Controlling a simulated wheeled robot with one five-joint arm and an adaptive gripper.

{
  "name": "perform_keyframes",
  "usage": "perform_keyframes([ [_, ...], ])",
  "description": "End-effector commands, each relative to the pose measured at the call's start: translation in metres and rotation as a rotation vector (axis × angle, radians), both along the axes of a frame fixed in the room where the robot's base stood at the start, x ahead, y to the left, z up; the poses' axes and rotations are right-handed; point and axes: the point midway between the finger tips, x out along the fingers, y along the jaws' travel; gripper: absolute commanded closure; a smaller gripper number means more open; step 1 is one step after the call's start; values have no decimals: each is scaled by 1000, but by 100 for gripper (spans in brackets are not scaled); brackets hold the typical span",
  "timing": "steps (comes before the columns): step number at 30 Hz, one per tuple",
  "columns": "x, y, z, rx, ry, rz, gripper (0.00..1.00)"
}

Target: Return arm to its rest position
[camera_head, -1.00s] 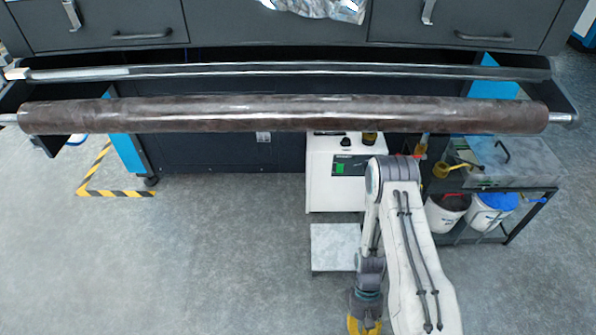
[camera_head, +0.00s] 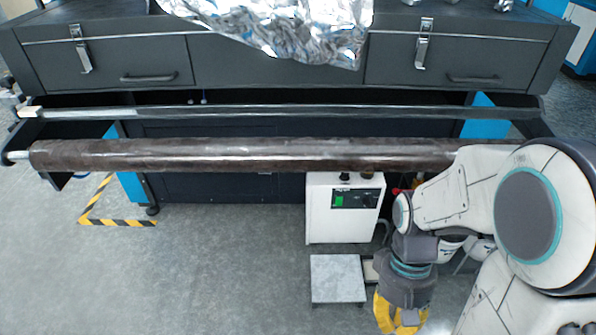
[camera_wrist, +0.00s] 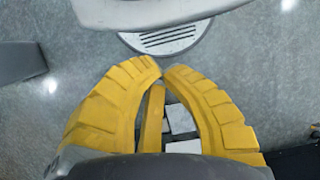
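My gripper (camera_wrist: 162,70) has yellow fingers. In the wrist view their tips curve together and almost meet, with nothing held between them; the floor and pale squares show through the gap behind. In the head view my gripper (camera_head: 400,318) hangs low at the lower right, pointing down, its tips cut off by the bottom edge. My arm is folded at the right side and covers the right end of the long brown roll (camera_head: 240,155).
A dark machine with drawers (camera_head: 110,65) and crumpled foil (camera_head: 300,30) spans the back. A thin bar (camera_head: 280,112) runs above the roll. A white box (camera_head: 340,220) and a grey plate (camera_head: 337,278) stand left of my gripper.

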Motion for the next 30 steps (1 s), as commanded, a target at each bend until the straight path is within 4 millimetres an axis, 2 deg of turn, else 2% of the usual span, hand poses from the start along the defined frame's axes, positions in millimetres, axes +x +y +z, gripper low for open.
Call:
perform_keyframes([
  [1, 1, 0, 17, 0, -62, 0, 100],
  [3, 2, 0, 34, -1, -139, 0, 100],
  [9, 9, 0, 82, -1, -360, 0, 100],
  [15, 12, 0, 122, -1, -534, 1, 100],
  [23, 11, 0, 150, -2, -638, 1, 100],
  [30, 11, 0, 150, -2, -638, 1, 100],
])
